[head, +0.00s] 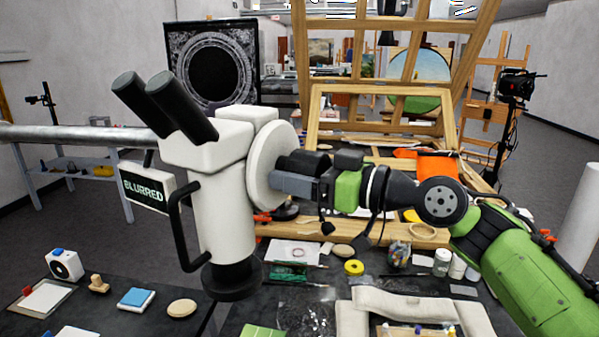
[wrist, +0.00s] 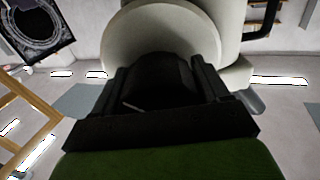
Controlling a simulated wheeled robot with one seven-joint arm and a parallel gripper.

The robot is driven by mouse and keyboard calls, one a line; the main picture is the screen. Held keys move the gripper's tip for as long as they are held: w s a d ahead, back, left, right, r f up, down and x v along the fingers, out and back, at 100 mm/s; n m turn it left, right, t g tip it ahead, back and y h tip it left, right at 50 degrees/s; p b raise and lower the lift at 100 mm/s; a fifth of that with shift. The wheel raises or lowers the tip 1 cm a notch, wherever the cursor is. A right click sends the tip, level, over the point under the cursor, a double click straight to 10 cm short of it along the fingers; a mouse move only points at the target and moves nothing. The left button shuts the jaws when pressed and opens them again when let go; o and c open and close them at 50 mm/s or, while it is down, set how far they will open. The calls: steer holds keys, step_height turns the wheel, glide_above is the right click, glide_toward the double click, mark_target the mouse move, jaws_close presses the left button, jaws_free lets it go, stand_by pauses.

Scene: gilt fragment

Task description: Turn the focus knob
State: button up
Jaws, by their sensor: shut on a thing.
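A white microscope head (head: 222,200) with two black eyepieces hangs on a grey horizontal bar in the head view. A round white disc (head: 270,168) sits on its right side, with a dark knob (head: 303,162) in front of it. My gripper (head: 292,180) reaches in from the right and is shut on the knob. In the wrist view the black knob (wrist: 160,80) lies between the two fingers, with the white disc (wrist: 160,38) behind it. A small sign (head: 144,191) on the microscope reads "BLURRED".
A dark worktable (head: 290,300) below holds jars, tape and small items. A wooden frame (head: 378,90) stands behind my arm. A black handle (head: 180,225) juts from the microscope's left side. Dark bare floor shows at the right.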

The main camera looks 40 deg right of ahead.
steer(key=shift+a+m, duration=0.1)
steer(key=shift+m, duration=2.7)
steer(key=o, duration=1)
steer(key=shift+s, duration=0.1)
steer(key=v, duration=1.5)
steer(key=shift+s, duration=0.35)
